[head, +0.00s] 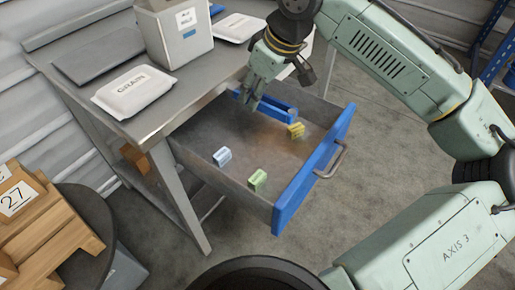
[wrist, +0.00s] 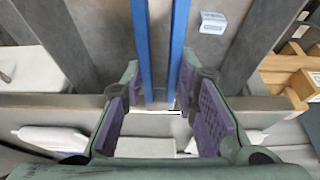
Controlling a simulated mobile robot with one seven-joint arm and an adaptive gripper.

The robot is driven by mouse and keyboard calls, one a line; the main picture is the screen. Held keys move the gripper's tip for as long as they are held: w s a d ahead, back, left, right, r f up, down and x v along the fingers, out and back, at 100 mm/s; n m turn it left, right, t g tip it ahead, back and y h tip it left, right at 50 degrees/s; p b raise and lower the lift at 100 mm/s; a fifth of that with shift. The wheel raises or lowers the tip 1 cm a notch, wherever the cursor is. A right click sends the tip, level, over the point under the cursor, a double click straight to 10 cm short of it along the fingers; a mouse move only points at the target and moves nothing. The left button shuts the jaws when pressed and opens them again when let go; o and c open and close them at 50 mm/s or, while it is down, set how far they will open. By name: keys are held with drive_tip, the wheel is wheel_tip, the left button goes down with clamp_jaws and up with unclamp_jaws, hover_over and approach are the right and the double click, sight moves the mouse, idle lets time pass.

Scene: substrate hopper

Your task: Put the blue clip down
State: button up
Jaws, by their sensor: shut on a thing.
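The blue clip (head: 278,110) is a long blue piece at the back of the open drawer (head: 200,168). In the wrist view the clip (wrist: 146,45) shows as two parallel blue bars with a grey strip between them, running away from the fingers. My gripper (head: 250,100) points down into the back of the drawer and is shut on the clip near one end. Its purple-padded fingers stand on either side in the wrist view. I cannot tell whether the clip touches the drawer floor.
A yellow block (head: 296,130), a green block (head: 257,180) and a pale blue block (head: 222,156) lie in the drawer, with bare floor between them. The blue drawer front (head: 315,172) has a handle.

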hover_over(254, 143)
drive_tip(key=s+d, duration=0.1)
drive_tip(key=d, duration=0.1)
drive_tip(key=f, duration=0.8)
drive_tip(key=shift+a+f, duration=0.2)
drive_tip(key=shift+f, duration=1.95)
drive_tip(key=shift+s+f+b, duration=0.1)
drive_tip(key=shift+b, duration=0.2)
drive_tip(key=shift+f, duration=0.5)
drive_tip(key=o, duration=1.1)
drive_tip(key=shift+r, duration=0.1)
drive_tip(key=shift+r, duration=0.3)
drive_tip(key=v, duration=1.2)
drive_tip(key=shift+r+p, duration=0.2)
drive_tip(key=shift+p, duration=0.15)
